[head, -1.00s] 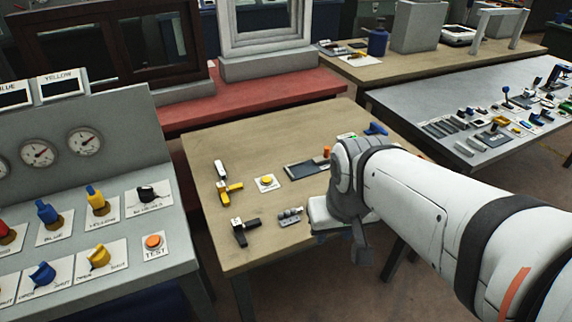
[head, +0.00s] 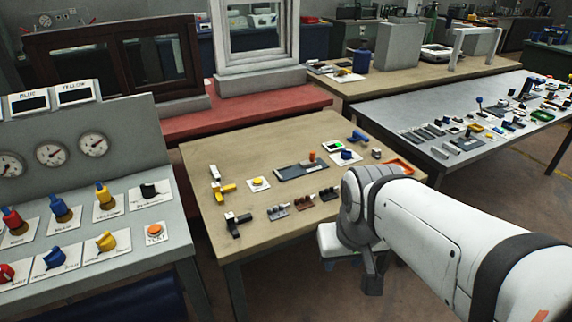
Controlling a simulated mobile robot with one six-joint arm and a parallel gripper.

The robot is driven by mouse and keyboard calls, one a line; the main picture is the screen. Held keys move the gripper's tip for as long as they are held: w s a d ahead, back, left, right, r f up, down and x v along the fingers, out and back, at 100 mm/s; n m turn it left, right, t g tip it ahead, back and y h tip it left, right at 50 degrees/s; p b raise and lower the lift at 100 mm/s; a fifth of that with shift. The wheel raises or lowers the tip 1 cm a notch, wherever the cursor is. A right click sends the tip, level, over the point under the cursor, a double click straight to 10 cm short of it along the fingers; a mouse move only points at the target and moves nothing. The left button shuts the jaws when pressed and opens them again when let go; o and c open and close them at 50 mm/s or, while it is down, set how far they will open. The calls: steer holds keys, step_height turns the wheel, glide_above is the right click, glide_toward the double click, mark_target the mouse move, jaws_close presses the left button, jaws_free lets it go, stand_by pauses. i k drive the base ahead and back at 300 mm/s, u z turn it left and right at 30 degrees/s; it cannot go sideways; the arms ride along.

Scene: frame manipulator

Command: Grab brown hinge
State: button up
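The brown hinge (head: 303,203) lies on the wooden table, in a short row near the table's front edge. A grey hinge (head: 278,212) lies to its left and a dark hinge (head: 328,193) to its right. My gripper (head: 347,268) is in front of the table's front edge, below and right of the brown hinge in the picture, and apart from it. My white arm reaches in from the right. The wrist hides most of the gripper, so its fingers do not show clearly.
The wooden table (head: 225,155) also holds black, yellow and white handles at left, a yellow button (head: 259,184), a dark slider panel (head: 301,170) and a blue knob (head: 346,157). A control panel stands at left. A grey table (head: 400,118) with small parts is at right.

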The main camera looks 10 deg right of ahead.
mark_target(309, 204)
steer(key=i, duration=0.9)
steer(key=u, duration=0.05)
